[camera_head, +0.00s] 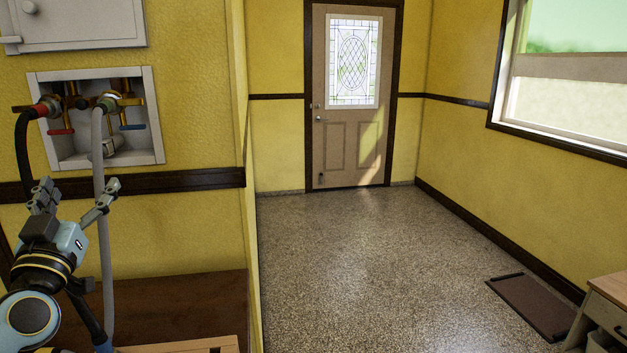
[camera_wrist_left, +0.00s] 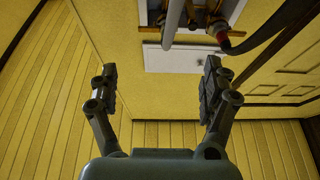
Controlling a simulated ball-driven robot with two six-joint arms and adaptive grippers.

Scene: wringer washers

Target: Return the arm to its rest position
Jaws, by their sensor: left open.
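My left gripper (camera_head: 78,194) is at the lower left of the head view, in front of the yellow wall and below the washer outlet box (camera_head: 152,150). Its two fingers stand wide apart. The left wrist view also shows the open fingers of this gripper (camera_wrist_left: 158,85), with nothing between them. A grey hose (camera_head: 98,150) hangs from the box and passes near the gripper in the head view. I cannot tell whether they touch. My right gripper does not show in either view.
A black hose (camera_head: 24,150) with a red fitting hangs at the far left. A wooden surface (camera_head: 185,345) is at the bottom. The speckled floor (camera_head: 350,260) is clear toward the door (camera_head: 350,150). A brown mat (camera_head: 530,303) and a cabinet (camera_head: 607,312) are at right.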

